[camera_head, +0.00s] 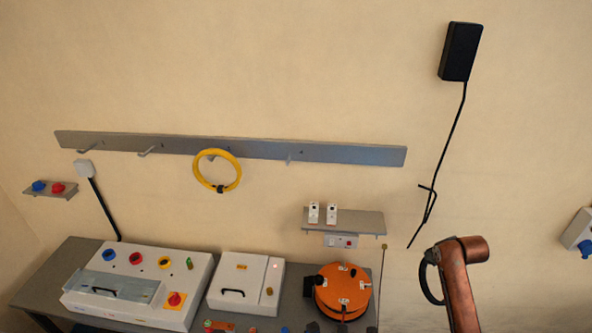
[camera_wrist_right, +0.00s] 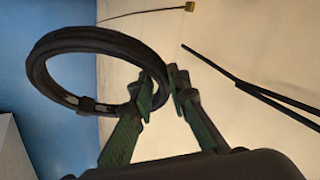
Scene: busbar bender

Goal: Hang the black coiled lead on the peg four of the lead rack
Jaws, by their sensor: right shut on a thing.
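The black coiled lead (camera_wrist_right: 125,47) is a thick ring in the right wrist view. My right gripper (camera_wrist_right: 167,88) is shut on one side of it, and the rest of the ring hangs out to the left of the fingers. In the head view the lead (camera_head: 424,284) shows beside my copper-coloured right arm, away from the rack; the fingers there are hidden. The lead rack (camera_head: 345,153) is a long grey wall rail with several pegs. Its rightmost visible peg (camera_head: 289,159) is bare. My left gripper is not in view.
A yellow coiled lead (camera_head: 237,170) hangs on the third peg from the left. Below the rack are a small shelf (camera_head: 360,222), an orange reel (camera_head: 330,290) and white boxes on the bench. A black wall box (camera_head: 460,52) with a dangling cable is at right.

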